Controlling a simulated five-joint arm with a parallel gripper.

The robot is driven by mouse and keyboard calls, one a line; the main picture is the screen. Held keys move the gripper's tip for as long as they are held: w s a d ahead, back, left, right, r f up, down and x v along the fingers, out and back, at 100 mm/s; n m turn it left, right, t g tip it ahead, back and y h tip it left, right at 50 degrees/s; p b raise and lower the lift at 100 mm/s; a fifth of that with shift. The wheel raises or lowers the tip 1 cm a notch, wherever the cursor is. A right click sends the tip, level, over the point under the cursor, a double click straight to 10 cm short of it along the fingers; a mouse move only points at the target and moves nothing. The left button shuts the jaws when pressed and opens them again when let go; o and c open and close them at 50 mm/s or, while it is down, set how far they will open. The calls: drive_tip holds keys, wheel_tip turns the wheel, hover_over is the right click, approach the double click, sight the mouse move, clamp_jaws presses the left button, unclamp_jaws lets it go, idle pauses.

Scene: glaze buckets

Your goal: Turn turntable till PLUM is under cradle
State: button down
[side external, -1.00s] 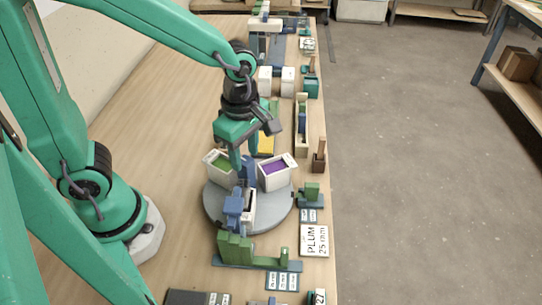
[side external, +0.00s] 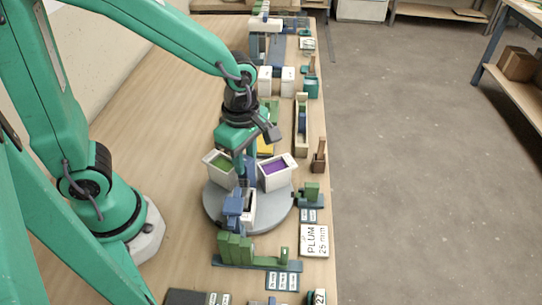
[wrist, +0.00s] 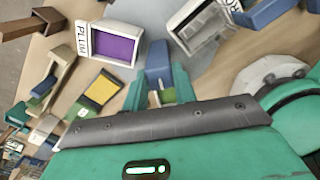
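The grey turntable (side external: 212,205) carries white buckets. The PLUM bucket (side external: 275,174), with purple glaze, is at its right; its PLUM label shows in the wrist view (wrist: 110,44). A green-glaze bucket (side external: 220,164) is at the left, and another bucket (side external: 249,208) at the near side. A blue and green stand (side external: 233,205), perhaps the cradle, is at the near edge, by that near bucket. My gripper (side external: 245,165) points down between the left and PLUM buckets. Its fingers (wrist: 158,88) are on both sides of a blue post (wrist: 158,62) and appear closed on it.
A card reading PLUM 25 mm (side external: 314,240) lies right of the stand. A small green and blue block (side external: 311,195) and a brown holder (side external: 319,160) are along the right table edge. White boxes (side external: 277,82) stand farther back. The table's left side is mostly clear.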

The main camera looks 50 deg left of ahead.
drive_tip(key=m, duration=0.7)
drive_tip(key=shift+m, duration=0.5)
idle(0.5)
